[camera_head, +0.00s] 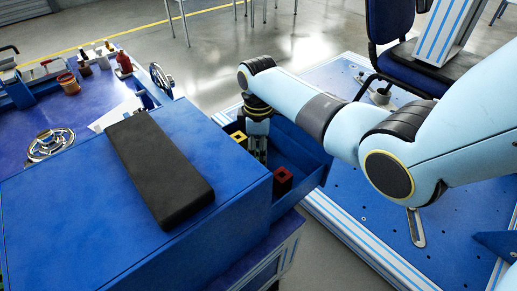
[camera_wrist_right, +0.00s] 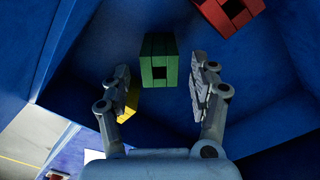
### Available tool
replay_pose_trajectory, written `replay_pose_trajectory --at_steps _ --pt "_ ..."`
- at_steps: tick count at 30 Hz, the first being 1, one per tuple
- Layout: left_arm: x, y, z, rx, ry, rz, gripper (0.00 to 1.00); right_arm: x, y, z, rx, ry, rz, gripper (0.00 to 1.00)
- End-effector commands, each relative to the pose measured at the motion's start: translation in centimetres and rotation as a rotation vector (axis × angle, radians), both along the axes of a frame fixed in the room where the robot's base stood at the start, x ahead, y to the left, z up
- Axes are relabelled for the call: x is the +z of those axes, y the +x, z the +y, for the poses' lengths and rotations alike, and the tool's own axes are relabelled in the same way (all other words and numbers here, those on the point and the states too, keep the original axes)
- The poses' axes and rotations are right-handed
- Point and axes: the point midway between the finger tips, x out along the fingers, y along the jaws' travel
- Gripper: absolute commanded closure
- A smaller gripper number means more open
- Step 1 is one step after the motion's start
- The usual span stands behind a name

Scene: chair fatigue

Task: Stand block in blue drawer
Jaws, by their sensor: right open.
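The open blue drawer (camera_head: 303,153) juts out from a blue cabinet and also fills the right wrist view (camera_wrist_right: 70,50). My right gripper (camera_head: 257,153) reaches down into it. In the right wrist view its fingers (camera_wrist_right: 161,68) are open, one on each side of a green block (camera_wrist_right: 158,50) with a square hole. Gaps show between block and fingers. The green block is not clear in the head view; whether it stands or lies, I cannot tell. A red block (camera_head: 283,180) is at the drawer's near side. A yellow block (camera_head: 239,138) is partly hidden behind a finger in the right wrist view (camera_wrist_right: 129,104).
A long black block (camera_head: 158,170) lies on the blue cabinet top (camera_head: 70,215). Tools, bottles and a metal handwheel (camera_head: 50,145) are on the bench at left. A blue chair (camera_head: 392,20) stands behind my right arm. Drawer walls rise close around the gripper.

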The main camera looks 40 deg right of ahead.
Motion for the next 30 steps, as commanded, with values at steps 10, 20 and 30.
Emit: replay_pose_trajectory --at_steps 10,20,30 --pt "2.1 0.7 0.0 0.000 0.000 -0.013 0.60 4.5 0.2 0.0 0.000 0.000 -0.005 0.39" --pt "4.5 1.5 0.0 0.000 0.000 -0.027 0.60 11.0 0.1 0.0 0.000 0.000 -0.003 0.39" --pt "4.8 1.5 0.0 0.000 0.000 -0.027 0.60 12.3 0.0 0.0 0.000 0.000 0.000 0.39"
